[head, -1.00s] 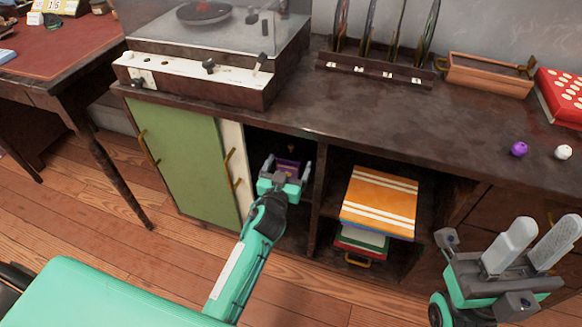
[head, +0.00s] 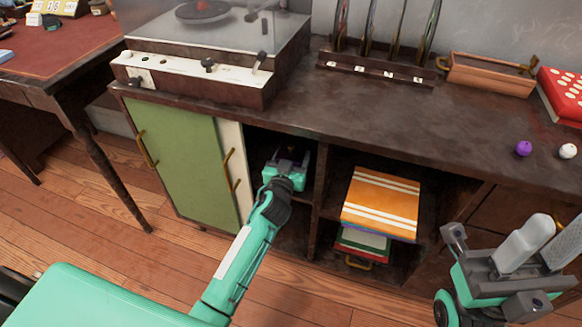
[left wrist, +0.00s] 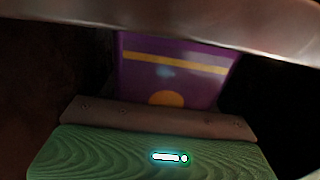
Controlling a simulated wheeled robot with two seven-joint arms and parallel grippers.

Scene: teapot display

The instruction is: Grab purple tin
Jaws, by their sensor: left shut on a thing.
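The purple tin (left wrist: 172,75) has a yellow stripe and an orange-yellow round mark. It fills the middle of the left wrist view, in front of my gripper's body. In the head view it is mostly hidden, with only a dark purple patch showing inside the open cabinet compartment. My left gripper (head: 288,157) reaches into that compartment beside the white-edged door and is shut on the tin. My right gripper (head: 550,230) is at the lower right, open and empty, with its fingers apart.
The cabinet top (head: 400,120) overhangs the compartment. A record player (head: 195,85), a purple ball (head: 523,148) and a white ball (head: 567,151) rest on top.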

